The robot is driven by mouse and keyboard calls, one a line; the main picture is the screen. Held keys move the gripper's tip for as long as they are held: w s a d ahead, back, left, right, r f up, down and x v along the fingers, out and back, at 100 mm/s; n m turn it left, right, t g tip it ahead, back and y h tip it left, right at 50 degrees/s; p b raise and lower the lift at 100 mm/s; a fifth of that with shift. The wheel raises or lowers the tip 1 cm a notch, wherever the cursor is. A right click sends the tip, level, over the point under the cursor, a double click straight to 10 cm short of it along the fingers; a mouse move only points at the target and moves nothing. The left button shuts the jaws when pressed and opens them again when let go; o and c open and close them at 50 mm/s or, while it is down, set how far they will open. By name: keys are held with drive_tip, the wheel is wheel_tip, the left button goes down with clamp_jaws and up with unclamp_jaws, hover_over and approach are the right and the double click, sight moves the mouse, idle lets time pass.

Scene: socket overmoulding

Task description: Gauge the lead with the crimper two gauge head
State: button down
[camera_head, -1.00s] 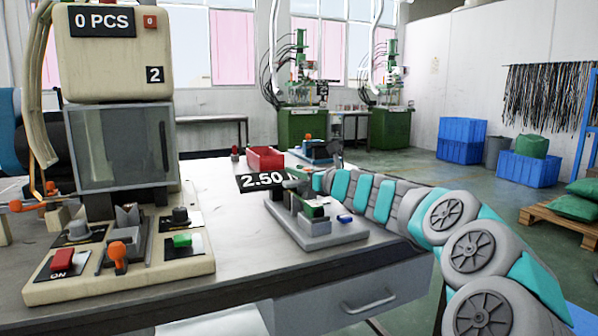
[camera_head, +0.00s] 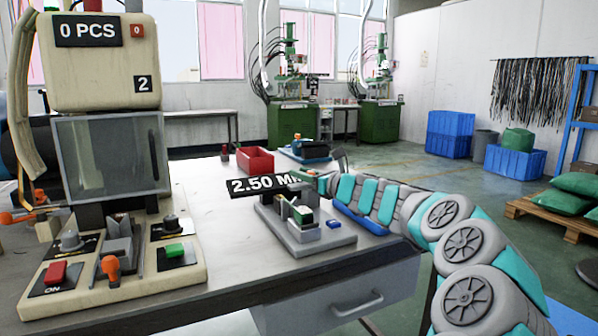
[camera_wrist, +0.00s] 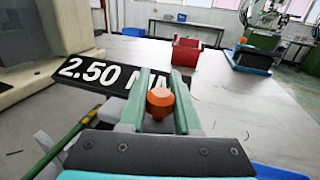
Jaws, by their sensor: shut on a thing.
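The crimper unit marked 2 (camera_head: 105,62) stands at the left of the bench, with a clear guard and a switch base. A grey gauge stand (camera_head: 305,238) with green and blue parts sits on the bench to its right. A black 2.50 MM plate (camera_head: 262,186) shows behind the stand. My gripper (camera_wrist: 160,88) reaches in from the right, above and behind the stand. Its two pale green fingers are shut on an orange knob (camera_wrist: 160,103). In the wrist view the plate (camera_wrist: 88,75) lies left of the fingers, its right end partly hidden by them. I cannot make out the lead for certain.
A red bin (camera_head: 255,160) and a dark blue-based fixture (camera_head: 306,152) stand farther back on the bench. A blue tray (camera_head: 358,222) shows under my arm. The bench top (camera_head: 205,195) between crimper and bin is clear.

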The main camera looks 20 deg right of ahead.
drive_tip(key=c, duration=0.6)
unclamp_jaws()
drive_tip(key=shift+d, duration=0.25)
drive_tip(key=v, duration=0.7)
drive_tip(key=shift+s+d, duration=0.15)
drive_tip(key=shift+s, duration=0.25)
